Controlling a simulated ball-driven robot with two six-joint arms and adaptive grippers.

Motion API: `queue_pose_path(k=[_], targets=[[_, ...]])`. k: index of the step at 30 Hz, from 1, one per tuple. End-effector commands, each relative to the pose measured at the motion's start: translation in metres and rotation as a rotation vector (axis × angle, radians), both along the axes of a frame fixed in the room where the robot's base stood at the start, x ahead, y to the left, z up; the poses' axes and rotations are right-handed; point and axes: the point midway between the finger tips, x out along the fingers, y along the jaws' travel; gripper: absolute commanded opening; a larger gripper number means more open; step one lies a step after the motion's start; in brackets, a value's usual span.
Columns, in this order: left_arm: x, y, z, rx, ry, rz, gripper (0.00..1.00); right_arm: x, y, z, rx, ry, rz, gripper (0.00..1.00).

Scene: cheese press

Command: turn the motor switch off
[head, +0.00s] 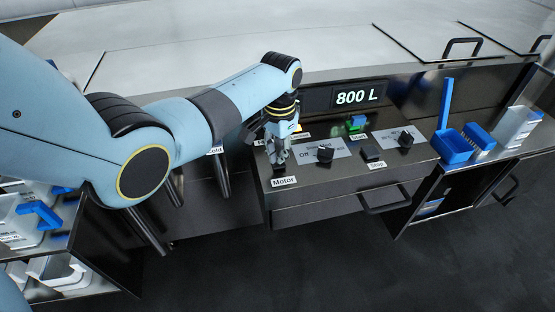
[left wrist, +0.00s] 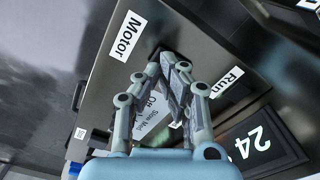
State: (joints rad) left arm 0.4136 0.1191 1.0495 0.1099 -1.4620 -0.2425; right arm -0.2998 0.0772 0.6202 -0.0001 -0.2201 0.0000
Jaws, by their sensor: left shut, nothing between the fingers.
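The Motor label (head: 284,182) sits at the front left of the dark control panel (head: 340,183); it also shows in the left wrist view (left wrist: 128,36). My left gripper (head: 277,160) is shut and empty, pointing down at the panel just behind this label. In the left wrist view its fingertips (left wrist: 168,62) are together close to the panel beside the label. The motor switch itself is hidden behind the fingers, so I cannot tell its position or whether they touch it. My right gripper is not in view.
A black knob (head: 325,155) with an Off/Slow/Med plate stands right of the gripper. Beyond are the Stop button (head: 372,154), green Start button (head: 356,124) and another knob (head: 405,139). A blue tray (head: 452,147) stands at right.

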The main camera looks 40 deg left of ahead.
Motion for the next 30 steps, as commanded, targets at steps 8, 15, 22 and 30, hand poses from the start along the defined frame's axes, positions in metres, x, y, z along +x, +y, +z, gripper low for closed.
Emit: queue_pose_path(k=[8, 15, 22, 30], targets=[[0.0, 0.0, -0.005, 0.0, 0.0, 0.0, 0.0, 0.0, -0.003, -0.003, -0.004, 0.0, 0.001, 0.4], [0.0, 0.0, -0.008, 0.0, 0.0, 0.0, 0.0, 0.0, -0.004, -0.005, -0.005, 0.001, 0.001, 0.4], [0.0, 0.0, -0.012, 0.0, 0.0, 0.0, 0.0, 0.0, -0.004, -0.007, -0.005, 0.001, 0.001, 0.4], [0.0, 0.0, -0.016, 0.0, 0.0, 0.0, 0.0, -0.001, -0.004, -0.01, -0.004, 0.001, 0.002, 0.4]])
